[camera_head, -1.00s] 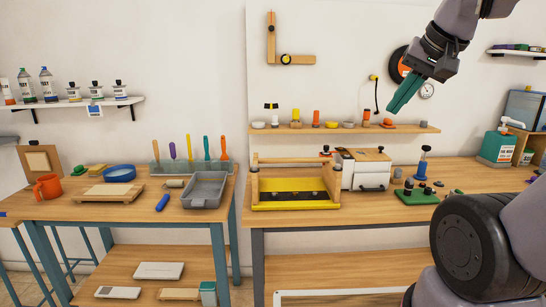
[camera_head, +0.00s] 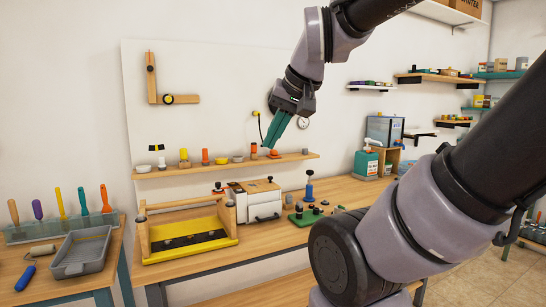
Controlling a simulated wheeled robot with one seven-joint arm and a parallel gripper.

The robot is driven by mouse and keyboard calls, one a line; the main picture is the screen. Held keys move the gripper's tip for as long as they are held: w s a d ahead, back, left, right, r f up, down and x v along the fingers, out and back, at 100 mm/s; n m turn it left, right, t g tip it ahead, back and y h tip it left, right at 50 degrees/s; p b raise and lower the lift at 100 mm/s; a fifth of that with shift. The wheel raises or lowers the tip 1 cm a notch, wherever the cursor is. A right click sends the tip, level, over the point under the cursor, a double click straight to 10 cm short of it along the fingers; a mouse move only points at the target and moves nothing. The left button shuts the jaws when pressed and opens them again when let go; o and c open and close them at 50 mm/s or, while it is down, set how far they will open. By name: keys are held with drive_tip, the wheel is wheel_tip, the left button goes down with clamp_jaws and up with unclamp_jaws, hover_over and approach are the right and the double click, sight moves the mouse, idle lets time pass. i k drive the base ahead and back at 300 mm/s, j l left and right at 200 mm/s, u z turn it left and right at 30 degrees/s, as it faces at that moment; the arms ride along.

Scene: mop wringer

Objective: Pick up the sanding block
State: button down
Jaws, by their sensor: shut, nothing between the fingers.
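My gripper (camera_head: 268,146) has teal fingers that are shut and empty. It points down and left, and in the picture its tips overlap the area just above the wall shelf (camera_head: 220,166). I cannot tell whether it is near the shelf or well in front of it. I cannot pick out the sanding block with certainty; several small things on the shelf and benches are too small to tell apart.
A yellow-floored wooden tray (camera_head: 160,250) and a white box (camera_head: 254,205) stand on the bench, with a green-based stand (camera_head: 306,215) to their right. A grey tray (camera_head: 82,252) lies on the left table. My arm covers the right side.

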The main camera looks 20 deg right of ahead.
sight(274, 152)
drive_tip(key=i+l, duration=0.2)
drive_tip(key=l, duration=0.15)
drive_tip(key=i+l+u, duration=0.15)
drive_tip(key=i+l, duration=0.25)
drive_tip(key=l, duration=0.25)
drive_tip(key=i+l+u, duration=0.15)
drive_tip(key=l, duration=0.2)
drive_tip(key=i+l, duration=0.2)
drive_tip(key=l, duration=0.15)
drive_tip(key=i+l+u, duration=0.15)
drive_tip(key=l, duration=0.25)
